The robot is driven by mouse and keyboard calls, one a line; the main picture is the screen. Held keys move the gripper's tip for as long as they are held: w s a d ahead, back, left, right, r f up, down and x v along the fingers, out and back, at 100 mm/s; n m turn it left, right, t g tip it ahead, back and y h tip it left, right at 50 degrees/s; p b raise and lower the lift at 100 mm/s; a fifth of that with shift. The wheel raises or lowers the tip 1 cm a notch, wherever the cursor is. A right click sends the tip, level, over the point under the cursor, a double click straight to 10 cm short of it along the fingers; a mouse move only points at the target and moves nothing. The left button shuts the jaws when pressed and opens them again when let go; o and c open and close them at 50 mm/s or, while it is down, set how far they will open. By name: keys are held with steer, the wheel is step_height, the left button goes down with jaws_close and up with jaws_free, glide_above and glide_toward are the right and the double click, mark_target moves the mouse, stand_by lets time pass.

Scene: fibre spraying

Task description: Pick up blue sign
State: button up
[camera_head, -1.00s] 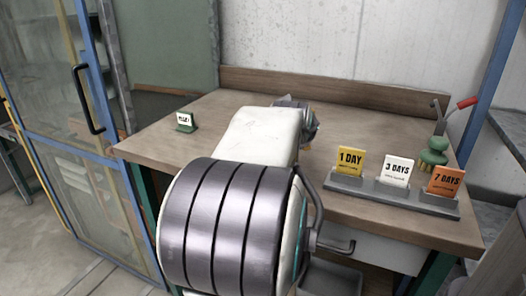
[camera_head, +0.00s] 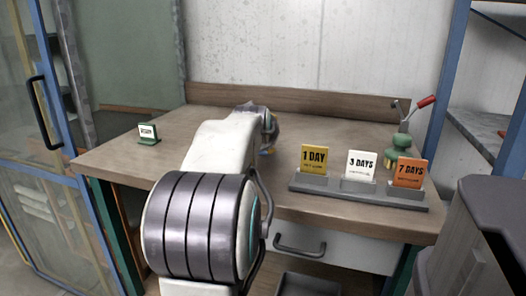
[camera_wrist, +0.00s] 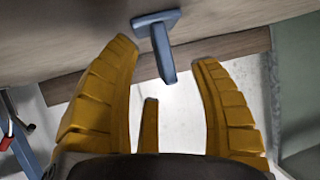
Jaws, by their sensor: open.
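A blue sign (camera_wrist: 164,55) on a flat blue base (camera_wrist: 150,19) shows in the wrist view, which is upside down. It is seen nearly edge-on, standing on the wooden table. My gripper (camera_wrist: 163,50) is open, with one yellow finger to each side of the sign and gaps between. I cannot tell whether the tips reach as deep as the sign. In the head view my arm hides the blue sign and most of my gripper (camera_head: 268,150).
A grey holder (camera_head: 315,184) at the table's right bears yellow (camera_head: 314,160), white (camera_head: 361,165) and orange (camera_head: 409,172) signs. A green tool (camera_head: 403,160) stands behind. A small green-and-white sign (camera_head: 148,131) stands at left. A dark box-like object (camera_head: 475,240) is at lower right.

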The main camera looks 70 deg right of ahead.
steer(key=shift+b+x, duration=0.4)
steer(key=shift+x, duration=0.5)
steer(key=shift+o, duration=0.2)
jaws_close()
